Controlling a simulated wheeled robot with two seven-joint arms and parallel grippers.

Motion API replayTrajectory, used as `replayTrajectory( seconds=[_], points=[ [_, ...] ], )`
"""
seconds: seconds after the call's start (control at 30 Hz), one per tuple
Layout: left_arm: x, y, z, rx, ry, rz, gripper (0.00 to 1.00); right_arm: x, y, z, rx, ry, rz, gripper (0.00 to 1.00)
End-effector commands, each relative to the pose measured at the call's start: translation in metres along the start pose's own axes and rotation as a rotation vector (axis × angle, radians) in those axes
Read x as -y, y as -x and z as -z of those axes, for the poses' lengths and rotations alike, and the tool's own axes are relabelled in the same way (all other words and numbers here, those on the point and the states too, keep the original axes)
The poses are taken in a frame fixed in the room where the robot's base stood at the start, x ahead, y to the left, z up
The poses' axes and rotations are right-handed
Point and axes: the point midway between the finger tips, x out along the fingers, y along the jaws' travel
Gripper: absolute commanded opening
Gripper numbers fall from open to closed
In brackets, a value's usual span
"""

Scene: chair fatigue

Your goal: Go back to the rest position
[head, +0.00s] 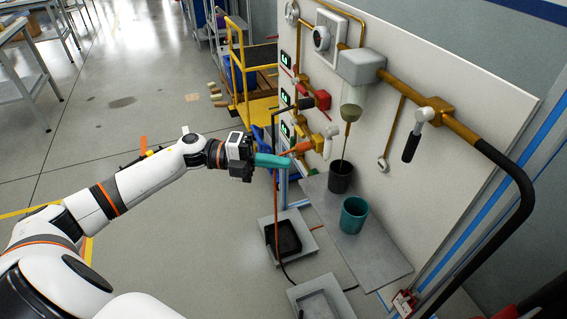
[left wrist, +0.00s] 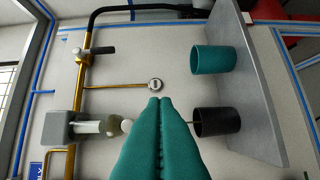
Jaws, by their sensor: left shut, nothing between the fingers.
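My left arm reaches in from the left in the head view. Its gripper (head: 286,162) has teal fingers, which are pressed together and empty. It is in front of the white wall panel, near an orange lever (head: 300,147). In the left wrist view the shut fingers (left wrist: 160,102) point toward the panel, with nothing between them. My right gripper is not in view in either picture.
A teal cup (head: 354,215) and a dark cup (head: 341,177) stand on a grey shelf (head: 385,262) along the white panel (head: 450,90). Brass pipes and valves (head: 436,108) stick out from it. A yellow cart (head: 262,104) is behind. Open floor (head: 150,240) lies to the left.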

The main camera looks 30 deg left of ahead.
Motion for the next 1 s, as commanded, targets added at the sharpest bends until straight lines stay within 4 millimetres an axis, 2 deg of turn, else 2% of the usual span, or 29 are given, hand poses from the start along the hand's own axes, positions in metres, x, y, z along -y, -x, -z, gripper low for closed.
replayTrajectory(
  seconds=[0.4, 0.47, 0.53, 0.57, 0.67, 0.77, 0.8, 0.87, 0.9, 1.0],
  points=[
    [0.001, 0.000, 0.001, -0.004, 0.003, -0.001, 0.00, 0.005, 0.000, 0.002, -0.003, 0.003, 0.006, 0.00],
    [0.006, 0.000, 0.005, -0.029, 0.025, -0.011, 0.00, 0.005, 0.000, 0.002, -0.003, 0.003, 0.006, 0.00],
    [0.023, 0.002, 0.017, -0.100, 0.085, -0.037, 0.00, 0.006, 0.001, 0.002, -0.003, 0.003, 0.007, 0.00],
    [0.034, 0.004, 0.023, -0.145, 0.123, -0.052, 0.00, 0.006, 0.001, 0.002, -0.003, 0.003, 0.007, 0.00],
    [0.089, 0.015, 0.048, -0.344, 0.297, -0.102, 0.00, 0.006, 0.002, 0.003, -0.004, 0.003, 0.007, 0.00],
    [0.163, 0.032, 0.059, -0.568, 0.501, -0.131, 0.00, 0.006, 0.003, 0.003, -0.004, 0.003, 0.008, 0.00],
    [0.193, 0.040, 0.059, -0.650, 0.578, -0.134, 0.00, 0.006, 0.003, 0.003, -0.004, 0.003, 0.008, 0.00],
    [0.237, 0.051, 0.052, -0.766, 0.691, -0.130, 0.00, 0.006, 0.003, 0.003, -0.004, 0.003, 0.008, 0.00],
    [0.267, 0.058, 0.045, -0.839, 0.763, -0.123, 0.00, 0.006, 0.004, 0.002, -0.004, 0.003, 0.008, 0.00],
    [0.336, 0.073, 0.015, -1.005, 0.934, -0.093, 0.00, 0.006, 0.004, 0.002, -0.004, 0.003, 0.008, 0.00]
  ],
)
